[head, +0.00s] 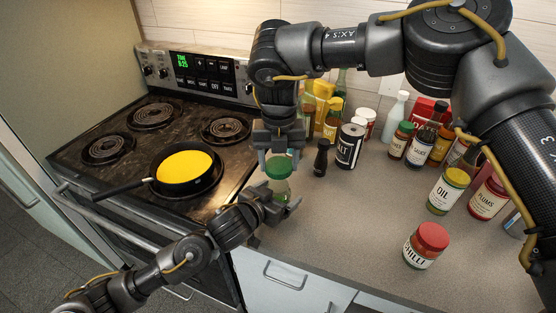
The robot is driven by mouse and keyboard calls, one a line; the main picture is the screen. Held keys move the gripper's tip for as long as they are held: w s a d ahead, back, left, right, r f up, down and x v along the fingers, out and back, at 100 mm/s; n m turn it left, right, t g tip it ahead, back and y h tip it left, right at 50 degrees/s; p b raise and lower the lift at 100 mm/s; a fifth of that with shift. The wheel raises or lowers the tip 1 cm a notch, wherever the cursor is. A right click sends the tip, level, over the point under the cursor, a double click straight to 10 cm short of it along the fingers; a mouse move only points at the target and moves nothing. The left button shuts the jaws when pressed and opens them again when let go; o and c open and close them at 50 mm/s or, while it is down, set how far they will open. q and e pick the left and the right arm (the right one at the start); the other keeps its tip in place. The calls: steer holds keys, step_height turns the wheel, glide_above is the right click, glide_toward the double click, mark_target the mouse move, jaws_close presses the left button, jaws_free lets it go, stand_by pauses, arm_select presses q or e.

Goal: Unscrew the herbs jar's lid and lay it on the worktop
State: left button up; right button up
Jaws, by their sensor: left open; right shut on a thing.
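A clear jar (281,185) with a green lid (279,167) is near the front edge of the worktop (335,215), just right of the stove; I take it as the herbs jar, though its label does not show. My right gripper (279,156) comes down from above and is shut on the green lid. The lid is at the top of the jar; I cannot tell whether it is loose. My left gripper (284,207) is open, low at the jar's body, with its fingers beside it. It hides the jar's base.
A pan (187,169) with yellow contents sits on the stove (85,155). A chilli jar (426,245) stands at front right. A dark shaker (321,158) and salt can (349,146) stand behind the jar, with several bottles beyond. The worktop between jar and chilli is clear.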

arm_select(q)
steer(key=shift+s+a, duration=0.1)
steer(key=v, duration=1.1)
steer(key=shift+s+a+b, duration=0.2)
steer(key=shift+s+b, duration=0.1)
arm_select(e)
steer(key=shift+f, duration=0.3)
